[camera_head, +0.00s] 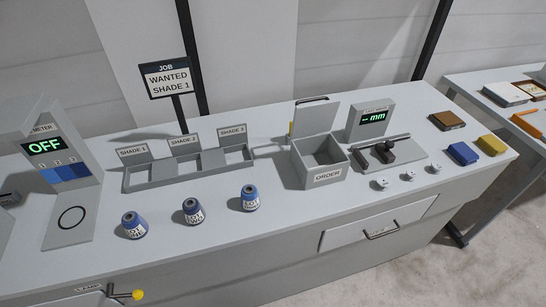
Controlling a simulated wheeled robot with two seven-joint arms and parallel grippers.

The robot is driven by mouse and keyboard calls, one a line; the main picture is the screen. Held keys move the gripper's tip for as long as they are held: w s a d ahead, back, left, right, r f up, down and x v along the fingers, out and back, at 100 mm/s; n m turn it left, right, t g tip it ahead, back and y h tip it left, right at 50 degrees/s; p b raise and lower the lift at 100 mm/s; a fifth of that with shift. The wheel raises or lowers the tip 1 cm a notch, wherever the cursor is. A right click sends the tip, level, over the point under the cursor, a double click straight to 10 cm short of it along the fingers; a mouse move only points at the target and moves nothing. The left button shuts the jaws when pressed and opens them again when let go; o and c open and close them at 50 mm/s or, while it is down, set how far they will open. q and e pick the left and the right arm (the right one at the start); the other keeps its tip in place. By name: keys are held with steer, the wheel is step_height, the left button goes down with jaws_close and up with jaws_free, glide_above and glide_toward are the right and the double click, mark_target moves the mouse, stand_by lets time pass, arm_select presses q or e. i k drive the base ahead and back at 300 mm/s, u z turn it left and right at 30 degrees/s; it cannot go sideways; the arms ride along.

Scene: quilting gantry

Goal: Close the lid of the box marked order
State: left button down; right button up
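The box marked ORDER (325,172) is a grey open-topped box on the workbench, right of centre. Its lid (316,122) stands upright at the back edge, raised open, with a dark handle (311,99) along its top. The inside of the box that shows looks empty. Neither of my grippers is in view.
Several blue spools (249,198) stand at the bench front. A shade tray (187,170) is left of the box. A gauge with an "mm" display (370,121) and small white discs (408,174) are right of it. A drawer (378,222) is below.

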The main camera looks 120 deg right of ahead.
mark_target(316, 118)
steer(key=u, duration=0.15)
steer(key=i, duration=0.85)
steer(key=z, duration=5)
steer(key=i, duration=0.45)
steer(key=k, duration=0.45)
steer(key=z, duration=1.8)
steer(key=i, duration=1.55)
steer(key=u, duration=0.1)
